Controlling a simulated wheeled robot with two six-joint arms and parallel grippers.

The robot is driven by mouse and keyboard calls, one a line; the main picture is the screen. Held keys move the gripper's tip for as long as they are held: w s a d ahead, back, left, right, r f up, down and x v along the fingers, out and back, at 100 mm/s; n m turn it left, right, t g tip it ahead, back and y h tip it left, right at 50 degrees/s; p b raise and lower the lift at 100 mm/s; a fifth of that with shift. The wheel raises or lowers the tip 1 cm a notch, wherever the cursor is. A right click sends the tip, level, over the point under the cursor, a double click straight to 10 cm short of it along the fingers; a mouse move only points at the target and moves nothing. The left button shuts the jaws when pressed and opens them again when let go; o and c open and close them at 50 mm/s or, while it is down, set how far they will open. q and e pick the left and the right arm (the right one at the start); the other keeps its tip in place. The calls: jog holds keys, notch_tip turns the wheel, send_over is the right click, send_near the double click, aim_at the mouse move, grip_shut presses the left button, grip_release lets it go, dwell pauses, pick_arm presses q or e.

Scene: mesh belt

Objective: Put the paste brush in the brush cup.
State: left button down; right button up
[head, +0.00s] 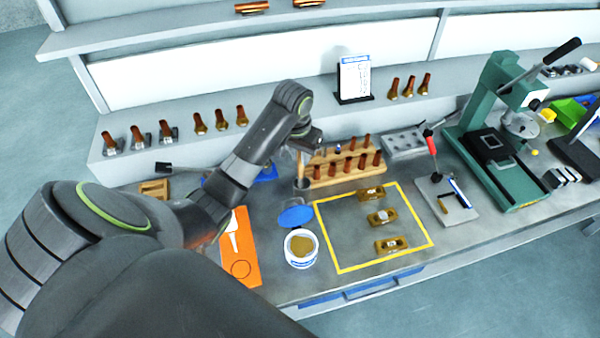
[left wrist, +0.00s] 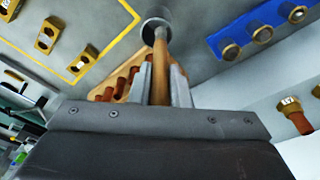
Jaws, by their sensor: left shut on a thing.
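The paste brush (head: 299,163) has a wooden handle and hangs upright below my left gripper (head: 300,148). In the left wrist view the brush handle (left wrist: 160,70) sits between the two fingers of my left gripper (left wrist: 160,85), which are shut on it. The brush cup (head: 302,186) is a small grey cup on the bench, right under the brush. It also shows in the left wrist view (left wrist: 154,24), with the brush's lower end at or inside its mouth; the bristles are hidden. My right gripper is not in view.
A wooden rack (head: 345,168) with several copper pieces stands close right of the cup. A paste tub (head: 301,250) and its blue lid (head: 296,216) lie in front. An orange mat (head: 240,252) is at left. A yellow-outlined area (head: 340,235) holds three brass parts.

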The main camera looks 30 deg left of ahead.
aim_at(299, 166)
pick_arm(q)
jog(key=f+p, duration=0.1)
jog(key=f, duration=0.3)
jog(key=shift+s+f, duration=0.2)
jog(key=shift+w+f, duration=0.1)
jog(key=shift+f, duration=0.35)
jog(key=shift+f, duration=0.1)
jog(key=c, duration=1.4)
grip_release()
jog(key=shift+c, duration=0.2)
jog(key=shift+o, duration=0.4)
jog(key=shift+f, duration=0.1)
